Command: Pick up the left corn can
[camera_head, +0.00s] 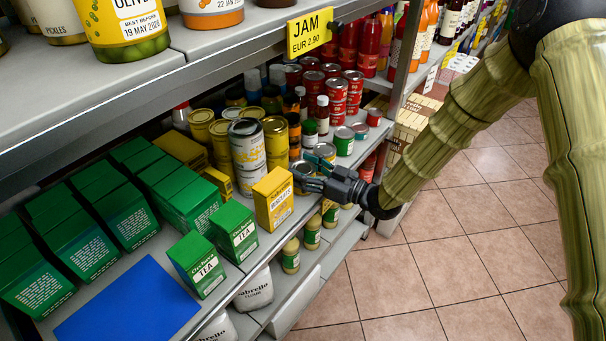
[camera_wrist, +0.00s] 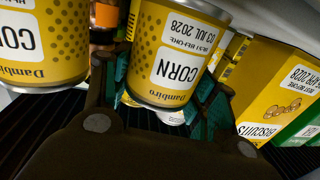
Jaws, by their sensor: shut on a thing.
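A yellow corn can (camera_wrist: 175,55) with a white label reading CORN stands between the fingers of my gripper (camera_wrist: 165,95) in the wrist view, where lettering appears upside down. My gripper (camera_head: 318,182) is shut on this can, whose metal top (camera_head: 303,168) shows at the shelf's front in the head view. A second corn can (camera_wrist: 40,42) is at the left edge of the wrist view, outside the fingers. In the head view, another can top (camera_head: 325,151) just behind the gripper seems to be this one. The fingers hide part of the held can.
A yellow biscuits box (camera_head: 274,198) stands close to the held can, left of it in the head view. Green tea boxes (camera_head: 197,264) stand farther left. Tall yellow cans (camera_head: 248,157) and sauce bottles (camera_head: 309,135) stand behind. The upper shelf (camera_head: 200,80) overhangs. The tiled floor (camera_head: 430,260) is clear.

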